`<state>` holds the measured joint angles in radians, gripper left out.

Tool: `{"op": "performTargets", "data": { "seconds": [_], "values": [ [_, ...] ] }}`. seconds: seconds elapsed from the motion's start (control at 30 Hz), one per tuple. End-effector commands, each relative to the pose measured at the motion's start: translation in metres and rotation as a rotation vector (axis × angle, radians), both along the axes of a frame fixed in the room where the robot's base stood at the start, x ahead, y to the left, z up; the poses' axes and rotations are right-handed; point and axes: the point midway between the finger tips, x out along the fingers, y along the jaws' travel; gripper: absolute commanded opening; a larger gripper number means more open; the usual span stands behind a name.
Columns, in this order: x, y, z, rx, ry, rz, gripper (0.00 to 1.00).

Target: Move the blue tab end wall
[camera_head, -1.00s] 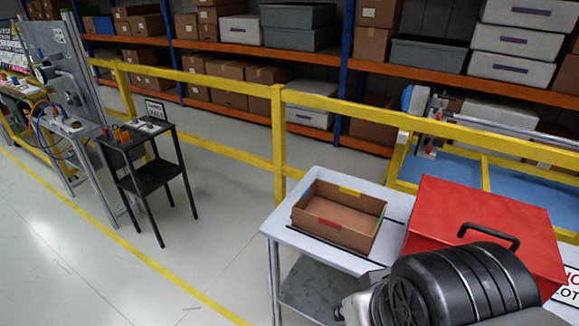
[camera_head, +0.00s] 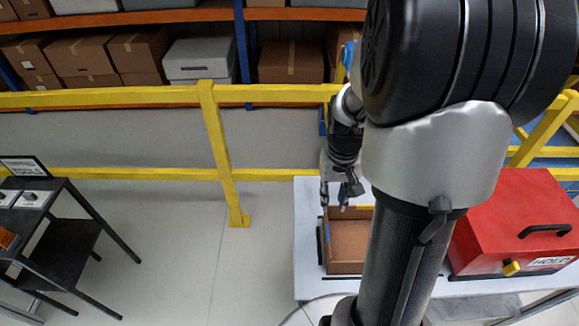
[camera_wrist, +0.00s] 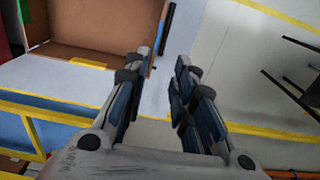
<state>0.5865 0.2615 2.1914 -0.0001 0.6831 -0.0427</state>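A brown open box (camera_head: 348,240) sits on a white table, partly hidden behind my arm. Its left end wall carries a blue tab (camera_head: 327,230) in the head view. My gripper (camera_head: 335,203) points down over the box's far left corner. In the wrist view my gripper (camera_wrist: 164,58) is open and empty, its left finger close to the box corner; contact cannot be told.
A red case (camera_head: 515,215) with a black handle stands right of the box. A yellow rail (camera_head: 130,97) runs behind the table. A black stand (camera_head: 75,235) is at far left. The floor between stand and table is clear.

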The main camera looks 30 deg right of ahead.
Motion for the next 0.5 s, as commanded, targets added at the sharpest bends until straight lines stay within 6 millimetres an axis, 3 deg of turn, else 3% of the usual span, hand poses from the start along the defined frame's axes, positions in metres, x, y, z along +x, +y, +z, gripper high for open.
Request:
{"op": "performTargets", "data": {
  "seconds": [0.17,0.5],
  "values": [
    [-0.001,-0.003,-0.019,0.005,0.008,-0.008,0.24],
    [-0.002,-0.002,-0.092,0.007,0.009,-0.006,0.24]
  ]
}}
